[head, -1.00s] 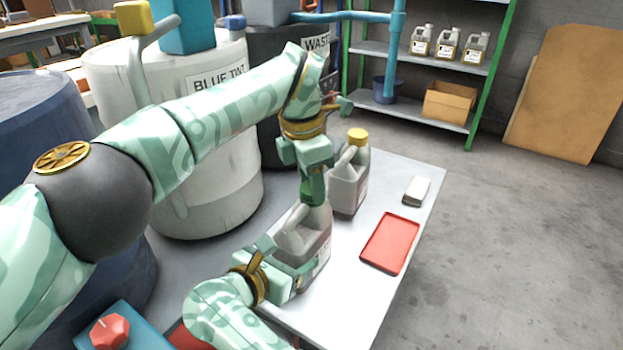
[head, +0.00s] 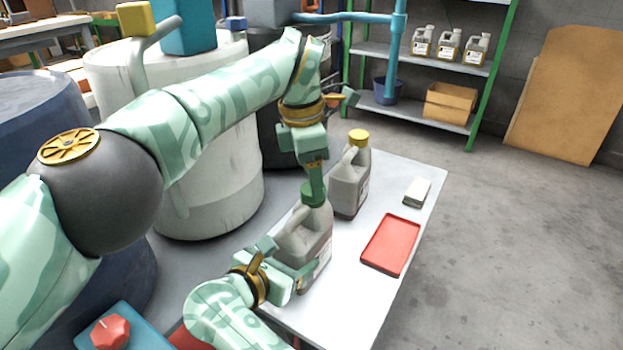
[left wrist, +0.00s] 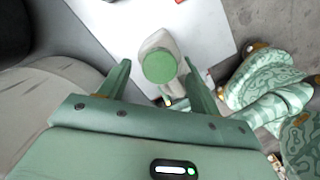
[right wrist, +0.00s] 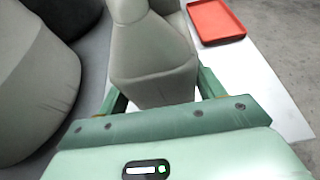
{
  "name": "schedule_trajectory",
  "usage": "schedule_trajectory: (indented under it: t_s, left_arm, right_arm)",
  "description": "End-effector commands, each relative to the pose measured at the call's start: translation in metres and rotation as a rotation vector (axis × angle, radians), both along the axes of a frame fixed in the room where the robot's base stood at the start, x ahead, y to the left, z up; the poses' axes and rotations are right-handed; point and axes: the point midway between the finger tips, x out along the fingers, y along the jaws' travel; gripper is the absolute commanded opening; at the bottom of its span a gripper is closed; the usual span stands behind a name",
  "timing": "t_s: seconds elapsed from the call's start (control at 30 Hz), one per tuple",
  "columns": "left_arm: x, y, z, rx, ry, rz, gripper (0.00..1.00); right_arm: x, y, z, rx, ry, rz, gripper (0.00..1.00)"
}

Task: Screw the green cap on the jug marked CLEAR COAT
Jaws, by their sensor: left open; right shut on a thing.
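The green cap (head: 311,199) sits on the neck of the near grey jug (head: 309,240), which stands upright on the white table. My left gripper (head: 315,181) is over the cap, pointing down. In the left wrist view the cap (left wrist: 160,66) shows between the two spread fingers, with a gap on each side. My right gripper (head: 290,275) is shut on the jug's lower body. The right wrist view shows the jug (right wrist: 152,75) between its fingers. The jug's label is too small to read, and I cannot tell how tightly the cap is seated.
A second grey jug (head: 349,188) with a yellow cap (head: 358,137) stands just behind. A red tray (head: 390,245) and a pale block (head: 417,192) lie to the right on the table (head: 345,300). Large drums (head: 215,190) stand behind and left.

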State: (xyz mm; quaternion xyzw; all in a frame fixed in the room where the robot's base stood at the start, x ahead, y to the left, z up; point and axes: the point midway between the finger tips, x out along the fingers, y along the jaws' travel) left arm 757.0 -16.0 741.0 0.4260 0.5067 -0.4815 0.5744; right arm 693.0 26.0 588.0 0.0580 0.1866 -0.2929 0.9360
Motion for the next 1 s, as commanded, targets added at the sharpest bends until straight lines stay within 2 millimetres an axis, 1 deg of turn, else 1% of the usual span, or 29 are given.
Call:
schedule_trajectory:
  t_s: [0.03, 0.1, 0.2, 0.47, 0.57, 0.77, 0.8, 0.87, 1.0]
  left_arm:
    - [0.0, 0.0, 0.008, 0.0, -0.002, 0.001, 0.64]
    - [0.0, 0.0, 0.016, 0.001, -0.002, 0.001, 0.64]
    - [0.0, 0.0, 0.023, 0.001, -0.001, 0.0, 0.64]
    - [0.0, 0.0, 0.025, 0.0, 0.0, 0.0, 0.64]
    - [0.0, 0.0, 0.025, 0.0, 0.0, 0.0, 0.89]
    - [0.0, 0.0, 0.025, 0.0, 0.0, 0.0, 0.89]
    - [0.0, 0.0, 0.025, 0.0, 0.0, 0.0, 0.89]
    - [0.0, 0.0, 0.025, 0.0, 0.0, 0.0, 0.89]
    - [0.0, 0.0, 0.025, 0.0, 0.0, 0.0, 0.89]
  right_arm:
    - [0.0, 0.0, -0.001, -0.001, 0.002, -0.001, 0.04]
    - [0.0, 0.0, -0.001, -0.001, 0.002, -0.001, 0.04]
    - [0.0, 0.0, -0.001, -0.001, 0.002, -0.001, 0.04]
    - [0.0, 0.0, -0.001, 0.0, 0.001, -0.001, 0.04]
    - [0.0, 0.0, -0.001, 0.0, 0.001, -0.001, 0.04]
    - [0.0, 0.0, -0.001, 0.0, 0.001, -0.001, 0.04]
    - [0.0, 0.0, -0.001, 0.0, 0.001, -0.001, 0.76]
    - [0.0, 0.0, -0.001, 0.001, 0.001, 0.0, 0.93]
    - [0.0, 0.0, 0.0, 0.001, 0.001, 0.0, 0.93]
